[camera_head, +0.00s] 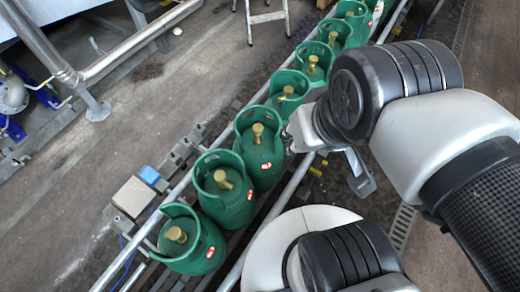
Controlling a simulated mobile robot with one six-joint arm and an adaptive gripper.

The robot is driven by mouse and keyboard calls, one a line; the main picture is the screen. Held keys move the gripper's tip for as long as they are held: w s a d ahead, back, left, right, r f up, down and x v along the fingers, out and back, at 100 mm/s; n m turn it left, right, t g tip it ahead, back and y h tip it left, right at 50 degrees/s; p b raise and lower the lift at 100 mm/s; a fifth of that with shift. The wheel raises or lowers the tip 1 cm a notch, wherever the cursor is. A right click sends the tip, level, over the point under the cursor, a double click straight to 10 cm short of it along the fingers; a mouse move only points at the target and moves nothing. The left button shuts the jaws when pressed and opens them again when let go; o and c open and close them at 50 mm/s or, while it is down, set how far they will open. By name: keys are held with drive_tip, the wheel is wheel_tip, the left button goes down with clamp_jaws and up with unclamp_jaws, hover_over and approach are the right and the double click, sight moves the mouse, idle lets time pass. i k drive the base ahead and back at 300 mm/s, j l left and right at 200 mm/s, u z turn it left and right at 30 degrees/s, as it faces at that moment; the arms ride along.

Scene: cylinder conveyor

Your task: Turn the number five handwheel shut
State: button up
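Several green gas cylinders stand upright in a line on a conveyor, each with a brass valve inside its green collar. The nearest cylinder (197,262) is at the lower left. Behind it are a second (228,207) and a third (262,168). Counting from the near end, the fifth brass valve (312,66) is farther up the line. I cannot read any numbers, so which is number five is unclear. My gripper (362,182) is partly hidden behind my arm, to the right of the third cylinder. I cannot tell its opening or any contact.
Conveyor rails (270,213) run along both sides of the cylinders. A stepladder (268,16) and a large pipe (115,58) stand at the back left. The floor between is clear.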

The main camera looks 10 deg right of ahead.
sight(258, 129)
drive_tip(key=i+l+u, duration=0.15)
drive_tip(key=l+u, duration=0.15)
drive_tip(key=u, duration=0.15)
drive_tip(key=l+u, duration=0.45)
drive_tip(key=i+l+u, duration=0.1)
drive_tip(key=l+u, duration=0.2)
drive_tip(key=u, duration=0.15)
